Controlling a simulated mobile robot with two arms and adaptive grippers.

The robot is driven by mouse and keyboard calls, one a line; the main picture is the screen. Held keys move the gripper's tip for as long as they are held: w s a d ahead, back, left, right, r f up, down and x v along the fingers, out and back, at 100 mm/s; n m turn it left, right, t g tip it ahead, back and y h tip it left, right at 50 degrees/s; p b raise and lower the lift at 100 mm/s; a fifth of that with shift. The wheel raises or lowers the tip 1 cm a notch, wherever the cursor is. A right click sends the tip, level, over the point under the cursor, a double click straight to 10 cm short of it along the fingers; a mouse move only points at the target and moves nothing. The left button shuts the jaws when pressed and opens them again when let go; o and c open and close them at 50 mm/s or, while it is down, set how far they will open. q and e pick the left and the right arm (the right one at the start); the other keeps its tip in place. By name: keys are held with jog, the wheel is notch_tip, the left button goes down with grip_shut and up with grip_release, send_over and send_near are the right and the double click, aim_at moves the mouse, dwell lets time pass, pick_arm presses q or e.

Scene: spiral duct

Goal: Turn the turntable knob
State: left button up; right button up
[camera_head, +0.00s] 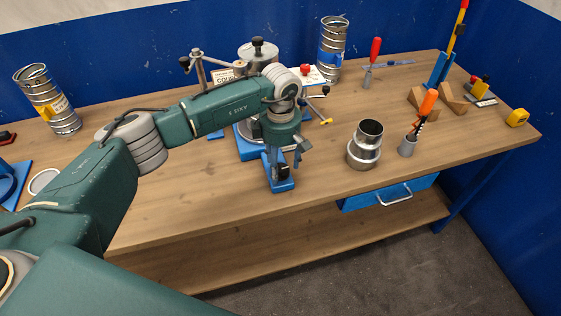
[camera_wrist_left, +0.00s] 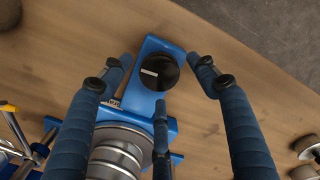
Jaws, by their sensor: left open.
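The turntable knob (camera_wrist_left: 158,72) is a black round dial with a white line, on the blue front foot (camera_head: 281,186) of the turntable. In the head view the dark knob (camera_head: 284,173) is partly covered by my left gripper (camera_head: 286,158), which points down just above it. In the left wrist view the blue fingers of my left gripper (camera_wrist_left: 160,64) are spread wide, one on each side of the knob, with a gap to it. A third finger shows lower middle. Whether any finger touches the knob cannot be told. My right gripper is not in view.
The turntable carries a metal duct (camera_wrist_left: 122,148) behind the knob. A steel reducer (camera_head: 367,147) and a grey cup (camera_head: 407,145) with an orange-handled tool stand to the right. Spiral ducts (camera_head: 332,50) stand at the back. The bench front (camera_head: 220,205) is clear.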

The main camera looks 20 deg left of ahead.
pick_arm(q)
jog(key=shift+f, duration=0.5)
jog(key=shift+c, duration=0.3)
jog(key=c, duration=1.1)
